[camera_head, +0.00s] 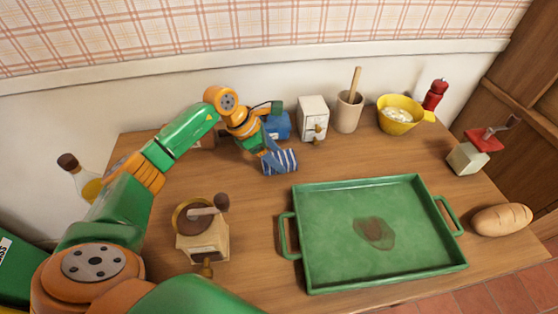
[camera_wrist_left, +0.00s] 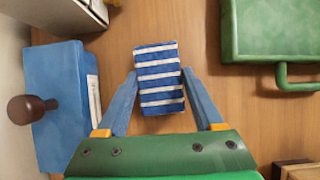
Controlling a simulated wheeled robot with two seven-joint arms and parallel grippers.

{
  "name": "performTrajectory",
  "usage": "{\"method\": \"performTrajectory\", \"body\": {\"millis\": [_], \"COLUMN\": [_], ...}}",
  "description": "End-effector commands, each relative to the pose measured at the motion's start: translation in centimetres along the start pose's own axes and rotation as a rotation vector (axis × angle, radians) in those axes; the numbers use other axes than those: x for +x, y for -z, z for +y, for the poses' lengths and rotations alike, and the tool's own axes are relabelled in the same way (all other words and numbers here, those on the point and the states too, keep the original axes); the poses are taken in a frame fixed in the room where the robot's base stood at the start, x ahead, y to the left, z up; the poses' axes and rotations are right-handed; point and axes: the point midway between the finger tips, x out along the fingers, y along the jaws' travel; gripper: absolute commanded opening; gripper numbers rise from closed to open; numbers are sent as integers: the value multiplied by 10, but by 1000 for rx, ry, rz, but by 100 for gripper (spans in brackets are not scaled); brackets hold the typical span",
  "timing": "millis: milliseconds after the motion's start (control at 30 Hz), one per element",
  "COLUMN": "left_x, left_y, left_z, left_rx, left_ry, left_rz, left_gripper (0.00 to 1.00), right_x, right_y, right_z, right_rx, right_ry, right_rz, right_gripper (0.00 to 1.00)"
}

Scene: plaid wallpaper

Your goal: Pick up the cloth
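The cloth is a small folded piece with blue and white stripes. It lies on the wooden table behind the tray's left corner in the head view (camera_head: 283,163) and in the middle of the left wrist view (camera_wrist_left: 158,82). My left gripper (camera_head: 270,158) is low over the cloth. In the left wrist view its two blue fingers (camera_wrist_left: 160,76) are spread, one along each side of the cloth, with the tips close to its edges. Whether they touch it is hard to tell. My right gripper is not in view.
A green tray (camera_head: 330,270) with a brown stain lies right of the cloth. A blue box (camera_wrist_left: 55,110) with a brown knob stands close to the left gripper. Behind are a white grinder (camera_head: 312,118), a utensil cup (camera_head: 347,115) and a yellow bowl (camera_head: 398,122). A wooden grinder (camera_head: 205,245) stands front left.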

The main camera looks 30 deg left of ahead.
Motion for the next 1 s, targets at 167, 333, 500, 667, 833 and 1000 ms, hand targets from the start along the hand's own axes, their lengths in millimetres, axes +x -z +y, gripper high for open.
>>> {"method": "performTrajectory", "body": {"millis": [167,333,500,667,833,1000], "left_x": [0,0,-6,-36,-96,-141], "left_y": [0,0,-4,-13,-2,30], "left_z": [0,0,0,1,-7,-18], "left_rx": [0,0,2,1,0,-4], "left_ry": [0,0,-2,-6,-9,-7], "left_rz": [0,0,-2,-2,-1,3], "left_gripper": [14,13,13,12,12,12], "right_x": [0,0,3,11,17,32], "right_y": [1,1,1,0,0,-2], "right_z": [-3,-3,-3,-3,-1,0], "right_rx": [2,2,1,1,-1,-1], "right_ry": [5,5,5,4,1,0], "right_rz": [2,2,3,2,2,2], "right_gripper": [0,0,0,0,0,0]}}
